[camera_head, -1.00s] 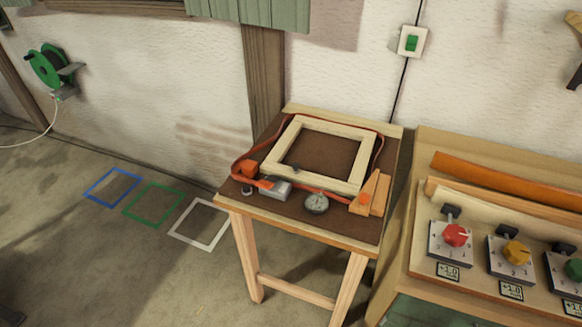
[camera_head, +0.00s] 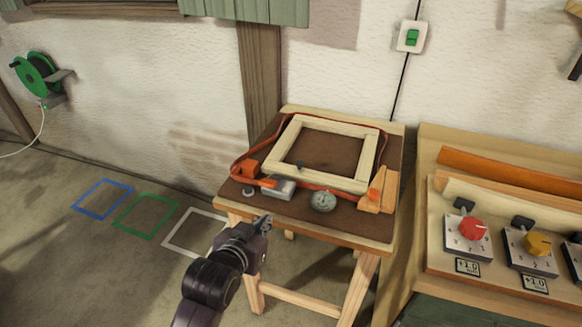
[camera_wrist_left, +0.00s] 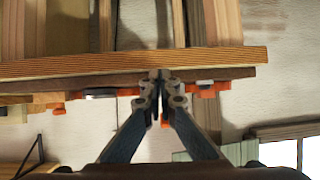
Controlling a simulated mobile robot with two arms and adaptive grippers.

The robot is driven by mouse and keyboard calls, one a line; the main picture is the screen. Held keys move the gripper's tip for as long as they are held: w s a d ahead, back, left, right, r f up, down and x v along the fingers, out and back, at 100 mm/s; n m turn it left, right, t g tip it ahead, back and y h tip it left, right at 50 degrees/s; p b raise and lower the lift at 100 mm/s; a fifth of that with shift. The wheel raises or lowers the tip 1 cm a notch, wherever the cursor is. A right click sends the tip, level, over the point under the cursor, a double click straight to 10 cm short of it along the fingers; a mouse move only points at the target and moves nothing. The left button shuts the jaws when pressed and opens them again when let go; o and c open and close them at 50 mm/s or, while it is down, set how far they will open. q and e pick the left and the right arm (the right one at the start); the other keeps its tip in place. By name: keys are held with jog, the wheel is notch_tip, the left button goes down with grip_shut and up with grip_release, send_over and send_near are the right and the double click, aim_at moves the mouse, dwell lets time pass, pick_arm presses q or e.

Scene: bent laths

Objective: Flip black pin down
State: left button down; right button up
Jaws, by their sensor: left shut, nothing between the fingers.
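A small dark pin-like piece (camera_head: 300,166) sits at the near side of the wooden frame (camera_head: 325,182); I cannot tell whether it is the black pin or how it stands. An orange strap (camera_head: 236,172) runs around the frame, with a grey metal clamp body (camera_head: 282,189) at the near left. My left gripper (camera_head: 265,221) is shut and empty, in front of the worktable's near left edge, short of the clamp. In the left wrist view its fingertips (camera_wrist_left: 161,76) meet in front of the wooden table edge (camera_wrist_left: 215,60). My right gripper is out of view.
A round gauge (camera_head: 323,201) and wooden wedges (camera_head: 372,202) lie on the table (camera_head: 225,188). A bench at right carries dial boxes with a red knob (camera_head: 473,229) and a yellow knob (camera_head: 537,243), with black handles behind. Floor at left is clear, with coloured outlines.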

pick_arm(q)
jog(key=w+d+r+t+h, duration=0.1)
jog(key=w+d+r, duration=0.1)
jog(key=r, duration=0.4)
jog(key=w+d+r+t, duration=0.2)
jog(key=r, duration=0.5)
jog(key=shift+w+d+m+h, duration=0.2)
jog(key=shift+m+h, duration=0.1)
jog(key=shift+h, duration=0.1)
jog(key=shift+f, duration=0.1)
send_over(297, 164)
jog(key=s, duration=0.2)
jog(key=f, duration=0.2)
notch_tip(297, 164, down, 2)
jog(key=shift+f+p, duration=0.25)
jog(key=shift+p, duration=0.1)
jog(key=shift+f, duration=0.65)
jog(key=shift+f, duration=0.15)
